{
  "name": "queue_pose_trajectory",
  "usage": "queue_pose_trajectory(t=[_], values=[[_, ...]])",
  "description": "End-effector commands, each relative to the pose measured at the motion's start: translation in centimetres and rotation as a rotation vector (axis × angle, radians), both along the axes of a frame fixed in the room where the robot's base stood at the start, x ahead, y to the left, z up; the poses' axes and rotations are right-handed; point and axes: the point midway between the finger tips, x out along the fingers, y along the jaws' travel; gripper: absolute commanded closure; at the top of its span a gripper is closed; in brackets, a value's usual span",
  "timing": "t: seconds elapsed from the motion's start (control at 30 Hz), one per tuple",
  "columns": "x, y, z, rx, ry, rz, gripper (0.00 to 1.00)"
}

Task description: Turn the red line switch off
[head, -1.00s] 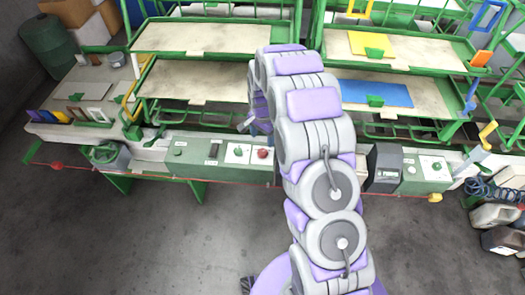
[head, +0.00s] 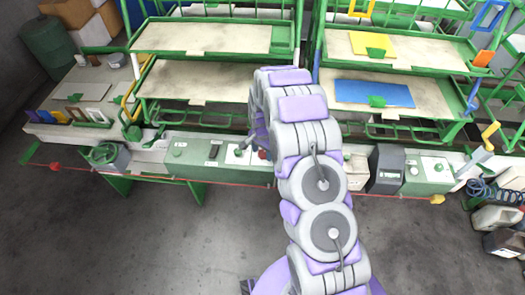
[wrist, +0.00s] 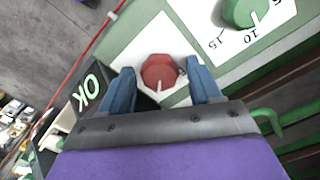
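The red switch (wrist: 160,72) is a faceted red knob on a white plate, set in a green control panel (head: 190,163). In the wrist view my gripper (wrist: 161,82) is open, with one blue finger on each side of the red knob. I cannot tell whether the fingers touch it. In the head view the red switch (head: 263,155) is mostly hidden by my arm, and my gripper (head: 252,150) is partly hidden beside it.
A green dial (wrist: 242,10) with numbers sits to the right in the wrist view, and a dark "OK" display (wrist: 90,90) to the left. A red line (head: 140,178) runs along the panel front. Shelf racks (head: 205,80) stand behind.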

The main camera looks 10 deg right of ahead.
Motion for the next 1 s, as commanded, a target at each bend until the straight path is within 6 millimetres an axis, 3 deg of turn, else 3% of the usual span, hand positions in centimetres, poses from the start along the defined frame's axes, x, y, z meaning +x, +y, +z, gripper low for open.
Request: queue_pose_trajectory(t=[0.07,0.5,1.0], values=[[0.0,0.0,0.0,0.0,0.0,0.0,0.45],[0.04,0.01,0.02,0.001,-0.001,0.0,0.87],[0.1,-0.01,0.21,0.0,-0.003,0.146,0.87]])
